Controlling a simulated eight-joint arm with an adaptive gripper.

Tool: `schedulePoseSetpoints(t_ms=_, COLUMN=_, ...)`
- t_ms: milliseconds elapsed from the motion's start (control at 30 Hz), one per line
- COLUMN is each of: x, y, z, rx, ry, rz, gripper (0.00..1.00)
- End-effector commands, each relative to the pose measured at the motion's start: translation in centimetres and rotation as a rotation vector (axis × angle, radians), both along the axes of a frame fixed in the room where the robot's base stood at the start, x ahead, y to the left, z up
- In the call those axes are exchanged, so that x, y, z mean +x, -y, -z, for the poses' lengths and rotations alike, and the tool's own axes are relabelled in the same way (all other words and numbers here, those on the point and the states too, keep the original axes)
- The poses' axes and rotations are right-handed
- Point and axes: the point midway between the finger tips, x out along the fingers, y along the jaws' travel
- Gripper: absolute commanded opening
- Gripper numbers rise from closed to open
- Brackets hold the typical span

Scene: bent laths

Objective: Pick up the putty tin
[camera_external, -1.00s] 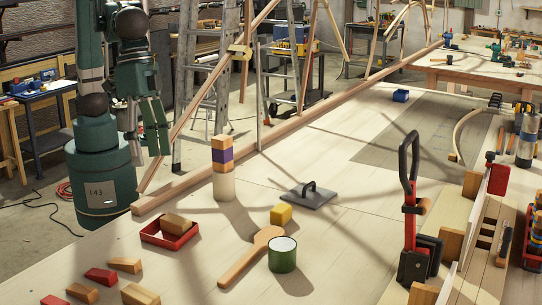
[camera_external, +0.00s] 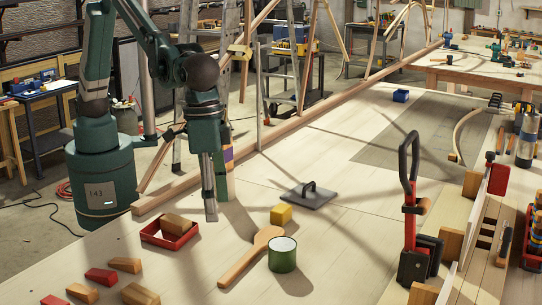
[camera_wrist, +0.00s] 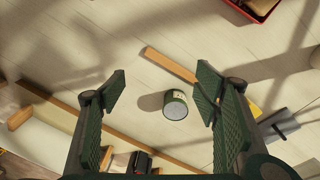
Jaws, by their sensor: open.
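The putty tin (camera_external: 282,258) is a green cylinder with a white top. It stands upright on the pale workbench (camera_external: 340,265), right of a wooden paddle-shaped piece (camera_external: 240,266). My gripper (camera_external: 210,217) points down above the bench, left of and behind the tin, apart from it. In the wrist view, the tin (camera_wrist: 175,106) shows between the two spread fingers of my gripper (camera_wrist: 162,88), some distance beyond them. The fingers are open with nothing between them.
A yellow block (camera_external: 281,214) and a grey float (camera_external: 308,195) lie behind the tin. A red tray (camera_external: 160,239) holds a wooden block at left. A tall red-black clamp (camera_external: 409,215) stands at right.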

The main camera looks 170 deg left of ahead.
Motion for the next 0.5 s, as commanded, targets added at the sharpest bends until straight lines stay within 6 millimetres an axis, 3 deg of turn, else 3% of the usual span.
schedulePoseSetpoints(t_ms=500, x=0.9, y=-9.3, z=4.6, rx=-0.022, ry=-0.057, rz=-0.007, gripper=0.62)
